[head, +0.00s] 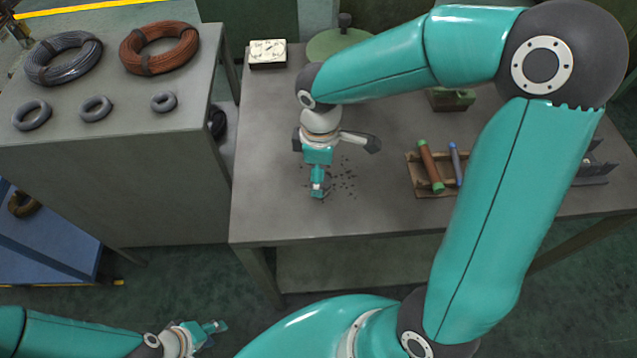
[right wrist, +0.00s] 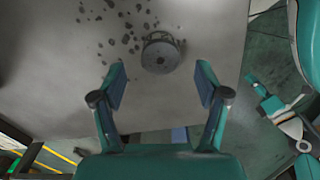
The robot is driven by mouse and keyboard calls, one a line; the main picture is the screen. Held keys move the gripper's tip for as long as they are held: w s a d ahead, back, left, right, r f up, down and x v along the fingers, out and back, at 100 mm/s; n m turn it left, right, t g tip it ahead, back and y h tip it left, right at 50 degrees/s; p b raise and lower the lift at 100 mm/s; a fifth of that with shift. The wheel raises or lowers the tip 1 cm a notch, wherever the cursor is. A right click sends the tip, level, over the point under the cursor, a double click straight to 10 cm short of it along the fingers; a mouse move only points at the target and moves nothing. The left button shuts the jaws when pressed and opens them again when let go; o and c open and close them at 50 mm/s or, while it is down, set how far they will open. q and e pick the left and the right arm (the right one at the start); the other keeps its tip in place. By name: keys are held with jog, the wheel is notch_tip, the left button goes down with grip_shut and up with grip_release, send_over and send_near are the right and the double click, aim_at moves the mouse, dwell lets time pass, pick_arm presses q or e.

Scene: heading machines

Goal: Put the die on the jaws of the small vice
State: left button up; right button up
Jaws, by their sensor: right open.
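A round grey metal piece, which looks like the die (right wrist: 161,57), lies on the table among dark specks in the right wrist view. In the head view my right arm hides it. My right gripper (right wrist: 160,76) is open and empty, its fingertips apart on either side of the view below the die. In the head view the right gripper (head: 317,193) points down over the specks. A green block-like thing (head: 452,99), possibly the small vice, stands further right, partly hidden by my arm; its jaws are not clear. My left gripper (head: 218,328) is open and empty, low in front of the table.
A wooden rack (head: 417,187) with a brown and a blue rod stands right on the table (head: 290,220). A white box (head: 267,54) and a round green plate (head: 325,44) are at the back. Wire coils (head: 160,47) lie on the left bench. The front left tabletop is clear.

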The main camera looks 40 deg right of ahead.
jog(key=shift+f, duration=1.35)
jog(key=shift+w, duration=0.1)
grip_shut()
